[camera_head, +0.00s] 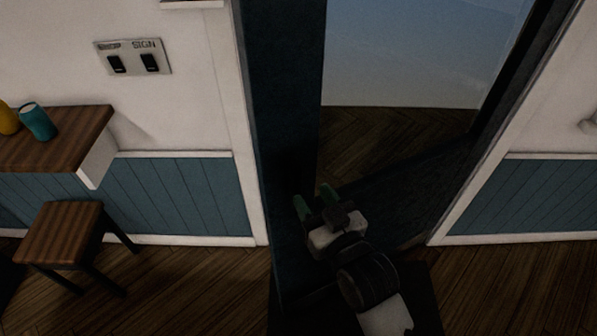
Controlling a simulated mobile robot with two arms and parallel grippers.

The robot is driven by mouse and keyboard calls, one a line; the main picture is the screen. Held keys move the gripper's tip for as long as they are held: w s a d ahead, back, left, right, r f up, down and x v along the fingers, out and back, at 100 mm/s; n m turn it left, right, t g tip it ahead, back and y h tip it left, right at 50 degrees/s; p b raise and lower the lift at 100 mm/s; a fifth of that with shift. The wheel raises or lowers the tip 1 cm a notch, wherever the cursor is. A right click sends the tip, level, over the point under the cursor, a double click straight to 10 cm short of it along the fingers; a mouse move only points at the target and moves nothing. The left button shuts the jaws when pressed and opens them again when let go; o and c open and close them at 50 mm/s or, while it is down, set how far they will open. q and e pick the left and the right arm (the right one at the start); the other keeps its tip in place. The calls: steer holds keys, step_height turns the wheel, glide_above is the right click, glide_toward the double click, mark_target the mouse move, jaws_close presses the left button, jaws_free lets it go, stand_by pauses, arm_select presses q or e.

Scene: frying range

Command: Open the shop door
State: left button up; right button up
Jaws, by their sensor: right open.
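No handle is visible. My left gripper is not in view.
To the left are a wall shelf (60,135) with a teal cup (37,122) and a yellow cup, a wooden stool (62,232), and a switch plate (133,57). Floor at lower right is clear.

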mark_target(299, 178)
steer(key=p+x, duration=0.1)
steer(key=x, duration=0.5)
steer(key=shift+w+a, duration=0.15)
steer(key=shift+w, duration=0.1)
steer(key=shift+c, duration=0.2)
jaws_close()
